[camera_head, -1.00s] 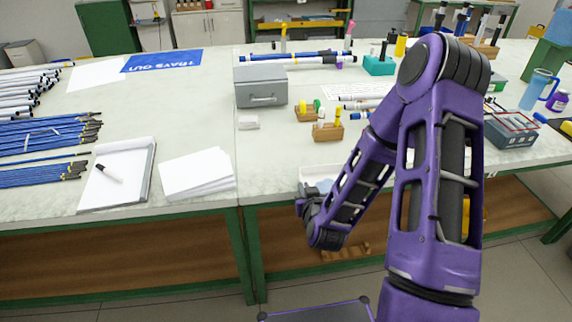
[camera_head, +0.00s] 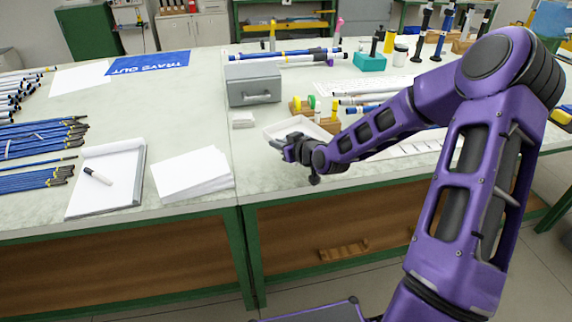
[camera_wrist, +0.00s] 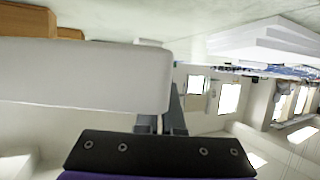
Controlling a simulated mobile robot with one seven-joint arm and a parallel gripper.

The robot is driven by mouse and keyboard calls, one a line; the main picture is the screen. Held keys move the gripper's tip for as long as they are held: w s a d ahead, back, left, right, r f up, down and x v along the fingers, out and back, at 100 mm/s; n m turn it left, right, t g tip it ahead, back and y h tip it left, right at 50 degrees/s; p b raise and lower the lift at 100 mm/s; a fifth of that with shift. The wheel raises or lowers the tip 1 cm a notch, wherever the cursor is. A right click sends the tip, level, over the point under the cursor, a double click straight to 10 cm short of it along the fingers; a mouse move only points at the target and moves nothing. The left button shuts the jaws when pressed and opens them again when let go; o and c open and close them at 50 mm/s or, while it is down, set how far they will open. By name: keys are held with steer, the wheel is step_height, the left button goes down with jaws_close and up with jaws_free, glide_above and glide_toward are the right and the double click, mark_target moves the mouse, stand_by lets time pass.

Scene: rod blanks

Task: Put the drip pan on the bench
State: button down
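The drip pan is a shallow white tray (camera_head: 290,128). In the head view it is tilted a little over the bench (camera_head: 215,205), near the front edge, and my arm partly covers it. My gripper (camera_head: 278,144) is at its near left side and appears shut on its rim. In the wrist view the pale side of the pan (camera_wrist: 85,75) fills the left, and the fingers (camera_wrist: 162,122) meet its right end. Whether the pan touches the bench top is hidden.
A grey metal box (camera_head: 252,85) and a small white block (camera_head: 243,119) stand behind and left of the pan. Wooden holders (camera_head: 302,108) with coloured pieces are close behind it. A stack of white paper (camera_head: 193,172) lies left. Bench top between paper and pan is clear.

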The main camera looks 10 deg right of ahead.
mark_target(278, 170)
steer(key=shift+f+b, duration=0.45)
steer(key=shift+f, duration=2.95)
steer(key=shift+f, duration=0.1)
steer(key=shift+f+b, duration=0.15)
steer(key=shift+b, duration=0.15)
steer(key=c, duration=1)
jaws_free()
steer(key=shift+c, duration=0.2)
steer(key=shift+r, duration=0.2)
steer(key=p+v, duration=0.2)
steer(key=v, duration=1)
